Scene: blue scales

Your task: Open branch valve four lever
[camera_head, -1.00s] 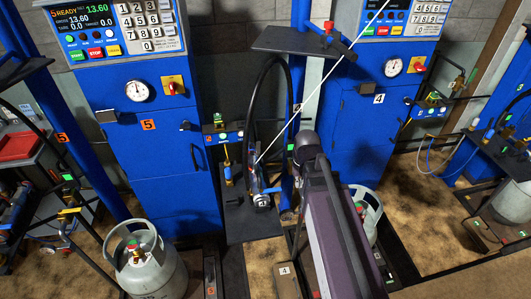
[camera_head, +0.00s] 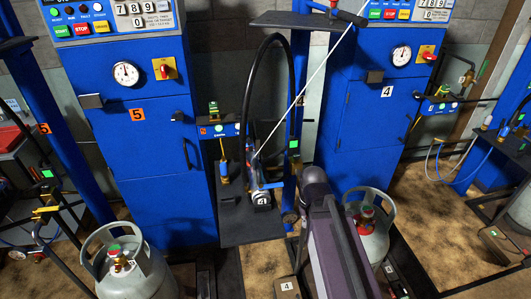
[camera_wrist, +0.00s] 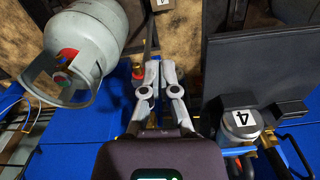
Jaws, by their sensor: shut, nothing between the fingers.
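My gripper (camera_wrist: 160,66) is shut and empty in the wrist view, its fingertips close together near a pipe area beside a grey gas cylinder (camera_wrist: 90,45). In the head view my own arm hides the gripper. The filling head marked 4 (camera_wrist: 241,122) lies to the right of the fingers, apart from them; it also shows in the head view (camera_head: 261,198) on a dark shelf. I cannot tell which lever is branch valve four's.
Blue cabinet 4 (camera_head: 368,128) and blue cabinet 5 (camera_head: 146,165) stand at the back. A black hose (camera_head: 290,80) loops over the dark shelf (camera_head: 236,230). Cylinders stand at left (camera_head: 125,272) and right (camera_head: 372,245). Brown floor shows between the platforms.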

